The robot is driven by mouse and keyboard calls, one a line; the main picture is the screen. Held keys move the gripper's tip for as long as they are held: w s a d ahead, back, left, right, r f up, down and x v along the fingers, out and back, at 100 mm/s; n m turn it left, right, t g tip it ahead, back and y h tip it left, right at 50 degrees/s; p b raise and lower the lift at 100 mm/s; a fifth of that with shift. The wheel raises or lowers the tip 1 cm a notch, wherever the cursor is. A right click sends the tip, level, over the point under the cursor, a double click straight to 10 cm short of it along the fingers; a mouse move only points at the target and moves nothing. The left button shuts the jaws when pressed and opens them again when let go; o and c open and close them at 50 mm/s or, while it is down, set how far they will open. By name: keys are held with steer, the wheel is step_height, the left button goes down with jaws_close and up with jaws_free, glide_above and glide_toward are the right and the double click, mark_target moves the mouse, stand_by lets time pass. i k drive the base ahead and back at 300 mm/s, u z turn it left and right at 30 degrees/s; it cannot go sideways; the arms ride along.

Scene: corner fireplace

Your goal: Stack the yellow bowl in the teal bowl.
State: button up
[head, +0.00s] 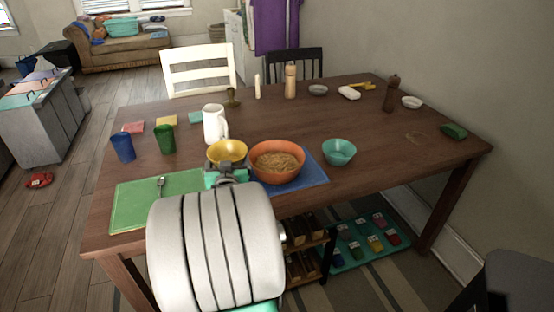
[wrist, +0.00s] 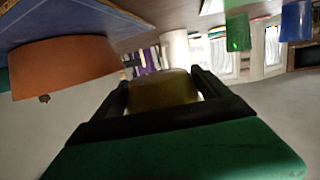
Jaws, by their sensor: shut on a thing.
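The yellow bowl (head: 227,150) is upright in my gripper (head: 224,172), left of the orange bowl in the head view. In the wrist view the dark fingers of my gripper (wrist: 163,85) are shut on the yellow bowl (wrist: 163,92). Its underside and how far it is above the table are hard to tell. The teal bowl (head: 339,155) stands on the wooden table, right of the orange bowl and apart from my gripper. It looks empty. I cannot make it out in the wrist view.
An orange bowl of food (head: 277,172) sits on a blue mat (head: 314,172) between the yellow and teal bowls. A white pitcher (head: 213,125) stands just behind the yellow bowl. Green (head: 166,140) and blue (head: 122,148) cups stand left.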

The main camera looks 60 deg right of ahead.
mark_target(338, 154)
steer(key=z, duration=2.65)
